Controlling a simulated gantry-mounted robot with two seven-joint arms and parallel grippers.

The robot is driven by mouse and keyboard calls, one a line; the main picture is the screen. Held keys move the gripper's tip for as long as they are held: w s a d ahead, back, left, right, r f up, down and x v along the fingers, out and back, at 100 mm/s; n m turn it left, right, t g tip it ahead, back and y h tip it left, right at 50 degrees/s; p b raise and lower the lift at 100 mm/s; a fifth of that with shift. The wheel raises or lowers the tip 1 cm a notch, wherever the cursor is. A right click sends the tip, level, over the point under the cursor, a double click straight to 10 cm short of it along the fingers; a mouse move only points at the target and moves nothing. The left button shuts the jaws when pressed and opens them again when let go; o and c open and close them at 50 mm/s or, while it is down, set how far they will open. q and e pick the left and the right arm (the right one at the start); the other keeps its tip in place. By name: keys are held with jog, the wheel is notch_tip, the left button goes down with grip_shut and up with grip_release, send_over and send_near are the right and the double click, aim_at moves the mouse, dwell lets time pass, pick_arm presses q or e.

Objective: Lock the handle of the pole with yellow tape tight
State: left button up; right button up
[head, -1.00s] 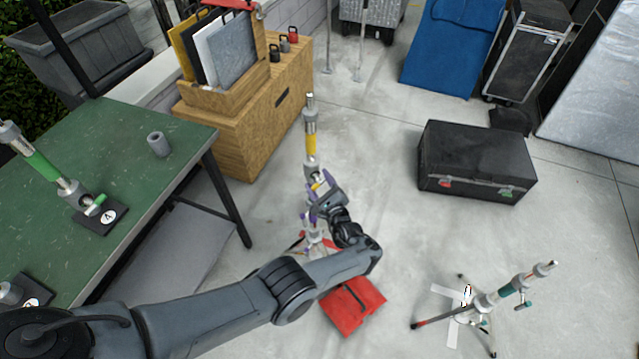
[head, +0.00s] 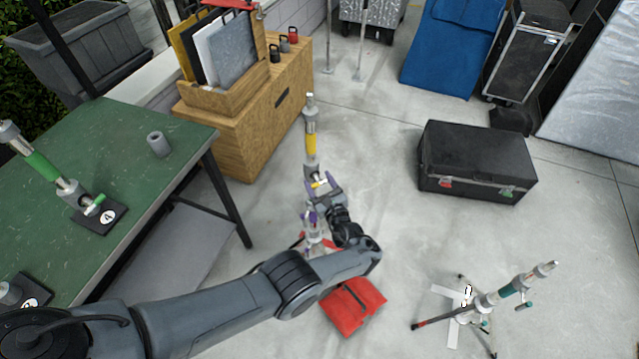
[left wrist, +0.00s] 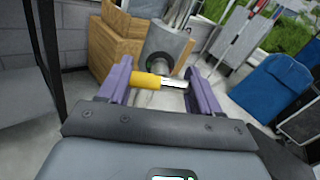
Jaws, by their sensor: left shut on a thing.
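The pole with yellow tape (head: 311,145) stands upright on the floor in the middle of the head view, on a stand with red legs partly hidden by my arm. Its yellow handle (left wrist: 146,80) shows in the left wrist view, with a silver rod end to its right, in front of the grey pole collar (left wrist: 165,50). My left gripper (head: 320,190) is at the collar below the tape. In the left wrist view its purple fingers (left wrist: 160,88) span the handle and are shut on it, end to end. My right gripper is not in view.
A green table (head: 150,130) with a green-taped pole stands left. A wooden cart (head: 245,125) is behind. A red bag (head: 353,305) lies on the floor in front. A black case (head: 476,160) and a green-taped stand (head: 500,295) are right. Clear floor lies between.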

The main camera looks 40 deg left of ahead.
pick_arm(q)
jog(key=o, duration=1.1)
jog(key=shift+c, duration=0.2)
